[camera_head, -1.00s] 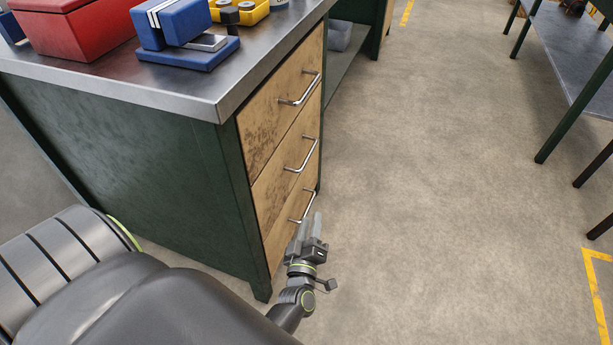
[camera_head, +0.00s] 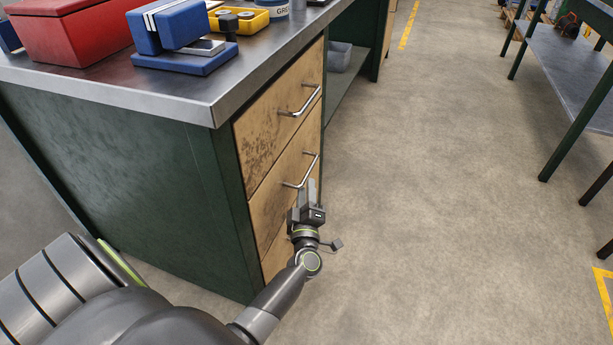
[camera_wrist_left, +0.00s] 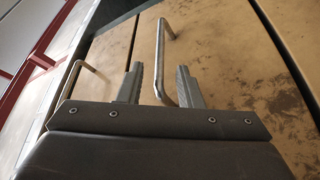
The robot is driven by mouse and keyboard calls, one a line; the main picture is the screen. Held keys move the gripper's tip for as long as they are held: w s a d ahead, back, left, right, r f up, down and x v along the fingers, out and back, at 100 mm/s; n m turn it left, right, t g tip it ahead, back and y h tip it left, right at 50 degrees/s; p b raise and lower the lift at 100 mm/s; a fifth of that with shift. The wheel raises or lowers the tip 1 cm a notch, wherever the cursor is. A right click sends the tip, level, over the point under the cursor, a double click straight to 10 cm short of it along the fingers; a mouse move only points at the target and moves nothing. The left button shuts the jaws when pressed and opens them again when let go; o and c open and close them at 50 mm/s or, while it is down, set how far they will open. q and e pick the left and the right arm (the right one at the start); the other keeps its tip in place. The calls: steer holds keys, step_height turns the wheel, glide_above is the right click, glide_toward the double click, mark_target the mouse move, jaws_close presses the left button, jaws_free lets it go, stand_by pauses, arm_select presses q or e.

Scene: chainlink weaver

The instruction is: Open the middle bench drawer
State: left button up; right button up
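The middle drawer (camera_head: 278,184) is the wooden front in the centre of the bench's stack of drawers, and it looks flush with the front above. Its silver bar handle (camera_head: 305,172) sits just above my left gripper (camera_head: 309,190), whose fingers point up toward it. In the left wrist view, the left gripper (camera_wrist_left: 158,88) is open, with its two fingers apart. My right gripper is not in view.
The top drawer handle (camera_head: 301,103) is above. The bottom drawer (camera_head: 274,258) is partly hidden by my left arm. A red box (camera_head: 75,33) and a blue block-shaped tool (camera_head: 184,60) stand on the benchtop. The floor (camera_head: 430,190) to the right is open, with another table (camera_head: 575,70) beyond.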

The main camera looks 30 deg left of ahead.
mark_target(307, 173)
arm_select(q)
steer(key=shift+b+x, duration=0.35)
steer(key=shift+x, duration=2.45)
jaws_close()
